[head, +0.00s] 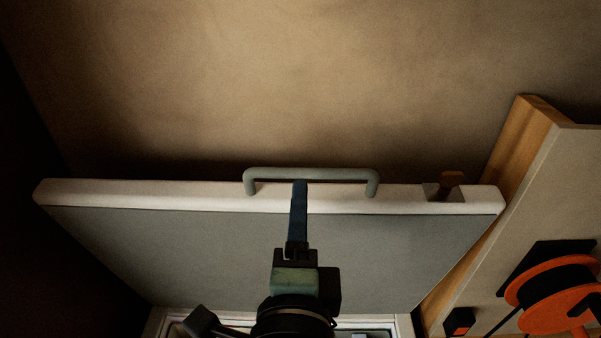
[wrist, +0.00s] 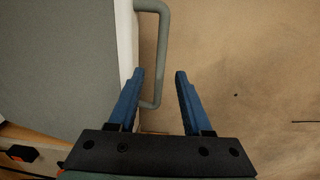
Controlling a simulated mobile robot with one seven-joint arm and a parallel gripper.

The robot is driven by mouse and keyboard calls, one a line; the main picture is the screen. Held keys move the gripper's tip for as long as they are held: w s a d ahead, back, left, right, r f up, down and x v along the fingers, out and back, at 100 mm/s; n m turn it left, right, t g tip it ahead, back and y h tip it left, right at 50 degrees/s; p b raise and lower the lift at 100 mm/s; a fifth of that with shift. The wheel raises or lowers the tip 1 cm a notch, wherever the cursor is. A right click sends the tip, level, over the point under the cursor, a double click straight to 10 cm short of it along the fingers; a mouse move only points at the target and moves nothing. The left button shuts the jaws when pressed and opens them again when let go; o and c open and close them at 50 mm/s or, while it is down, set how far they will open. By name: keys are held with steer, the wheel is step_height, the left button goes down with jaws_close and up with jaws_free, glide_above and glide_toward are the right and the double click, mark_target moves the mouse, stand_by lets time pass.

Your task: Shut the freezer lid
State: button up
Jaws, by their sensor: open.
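The freezer lid (head: 170,240) stands raised and open, its grey inner face toward me and its white rim along the top. A grey bar handle (head: 312,174) is fixed at the lid's top edge. In the wrist view the lid (wrist: 60,60) fills the left side, and the handle (wrist: 165,50) sticks out from its white edge. My gripper (head: 299,184) reaches up in front of the lid to its top edge below the handle. In the wrist view my gripper (wrist: 159,74) is open, with blue fingers either side of the handle's near end; I cannot tell whether they touch it.
A wooden-sided cabinet or counter (head: 530,150) stands right of the lid, with an orange and black reel (head: 550,295) on it. A small brown latch-like part (head: 450,184) sits on the lid's right rim. Part of the white freezer body (head: 405,325) shows below. A bare tan surface lies beyond the lid.

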mark_target(300, 175)
steer(key=b, duration=0.3)
steer(key=shift+w+a+f, duration=0.1)
steer(key=shift+w+f, duration=0.15)
steer(key=shift+w, duration=0.15)
steer(key=w, duration=0.3)
steer(key=w+p, duration=0.1)
steer(key=w, duration=0.5)
steer(key=shift+r, duration=0.3)
steer(key=shift+w+f+p, duration=0.15)
steer(key=shift+w+p, duration=0.2)
steer(key=shift+w, duration=0.4)
jaws_close()
